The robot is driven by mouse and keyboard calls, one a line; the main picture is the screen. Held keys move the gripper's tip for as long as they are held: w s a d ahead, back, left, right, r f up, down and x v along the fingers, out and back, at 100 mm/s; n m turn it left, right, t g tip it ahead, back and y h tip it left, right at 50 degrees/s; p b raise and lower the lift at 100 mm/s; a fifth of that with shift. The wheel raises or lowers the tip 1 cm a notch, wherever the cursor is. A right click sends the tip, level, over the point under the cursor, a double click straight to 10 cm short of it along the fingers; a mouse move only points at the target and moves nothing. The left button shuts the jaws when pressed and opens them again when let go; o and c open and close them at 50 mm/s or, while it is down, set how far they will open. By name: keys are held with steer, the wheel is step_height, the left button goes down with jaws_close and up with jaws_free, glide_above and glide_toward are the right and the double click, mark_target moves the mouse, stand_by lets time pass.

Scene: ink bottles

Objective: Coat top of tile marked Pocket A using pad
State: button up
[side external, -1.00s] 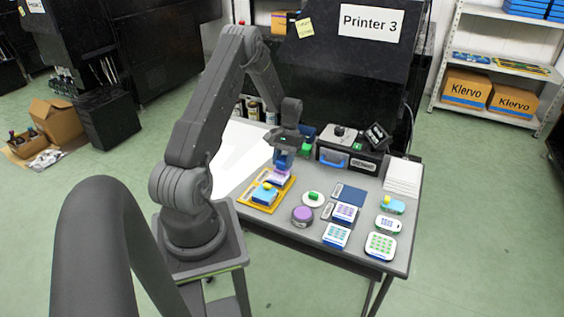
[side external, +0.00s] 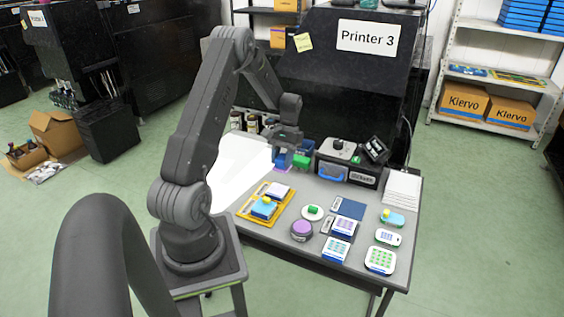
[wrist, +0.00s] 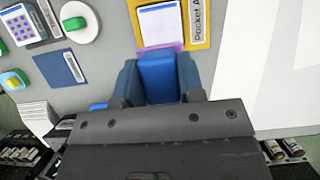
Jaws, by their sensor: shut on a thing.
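My gripper (wrist: 158,85) is shut on a blue pad (wrist: 160,70) with a purple lower edge showing in the wrist view. In the side view, my gripper (side external: 285,158) holds the pad at the back of the table, behind the yellow tray (side external: 243,213) and apart from it. The tile (wrist: 160,23) lies in the tray pocket beside the label "Pocket A" (wrist: 196,18). Its top looks pale; I cannot tell how much coating it has. The tile also shows in the side view (side external: 278,190).
A purple round jar (side external: 301,229) and a white dish with a green piece (side external: 313,212) stand right of the tray. Several dotted tiles (side external: 336,249) lie further right. A black case (side external: 362,177) and a green block (side external: 301,161) are near my gripper at the back.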

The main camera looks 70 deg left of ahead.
mark_target(281, 159)
steer(key=shift+r, duration=1.5)
steer(key=shift+w, duration=0.1)
steer(key=w+d+m+y, duration=0.1)
steer(key=w+d+m, duration=0.1)
steer(key=d, duration=0.7)
steer(key=w+d+f+m+y, duration=0.1)
steer(key=w+d+m, duration=0.2)
steer(key=d, duration=0.7)
steer(key=w+d+f+m+g+y, duration=0.1)
steer(key=w+d+m, duration=0.2)
steer(key=d, duration=0.6)
steer(key=shift+w+d+m, duration=0.25)
steer(key=shift+d+m, duration=0.05)
steer(key=shift+m, duration=0.2)
